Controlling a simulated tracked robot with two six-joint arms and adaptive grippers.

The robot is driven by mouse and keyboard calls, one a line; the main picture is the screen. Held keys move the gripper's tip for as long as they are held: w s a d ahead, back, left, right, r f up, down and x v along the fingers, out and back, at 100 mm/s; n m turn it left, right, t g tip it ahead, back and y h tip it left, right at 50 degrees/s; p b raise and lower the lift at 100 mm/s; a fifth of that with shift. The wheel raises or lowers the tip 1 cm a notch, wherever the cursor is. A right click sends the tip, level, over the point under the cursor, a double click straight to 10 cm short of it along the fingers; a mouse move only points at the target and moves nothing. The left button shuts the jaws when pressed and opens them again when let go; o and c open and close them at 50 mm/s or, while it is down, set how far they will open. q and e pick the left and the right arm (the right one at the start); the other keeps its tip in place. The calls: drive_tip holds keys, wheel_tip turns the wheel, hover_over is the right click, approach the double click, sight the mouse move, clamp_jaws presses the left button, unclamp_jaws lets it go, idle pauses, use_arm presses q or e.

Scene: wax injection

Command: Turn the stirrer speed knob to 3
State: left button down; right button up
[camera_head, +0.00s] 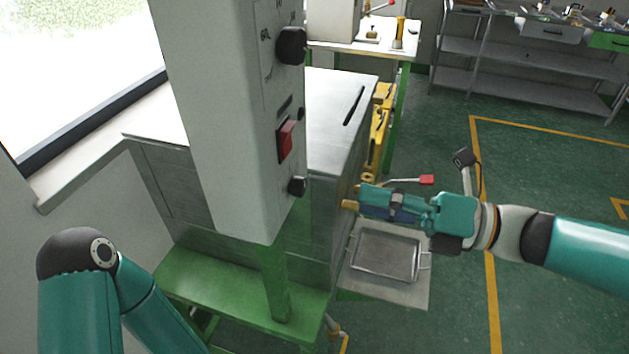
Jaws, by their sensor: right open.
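A grey control box (220,110) stands at the centre left with its panel facing right. A large black knob (291,45) with scale marks around it is near the top of the panel. A smaller black knob (297,186) is near the bottom. I cannot read which one is the stirrer speed knob or where either points. A red switch (286,141) sits between them. My right gripper (350,198) is open, pointing left, to the right of the lower knob and apart from it. My left arm shows at the lower left, but its gripper is out of view.
A metal tank top (335,95) lies behind the box. A metal tray (385,256) sits below my right gripper. A red-handled lever (426,180) is just above that gripper. A green stand (240,290) is under the box. Green floor is clear at right.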

sight(305, 187)
drive_tip(key=p+x, duration=0.1)
drive_tip(key=x, duration=0.8)
drive_tip(key=shift+a+f+p, duration=0.1)
drive_tip(key=shift+p, duration=0.25)
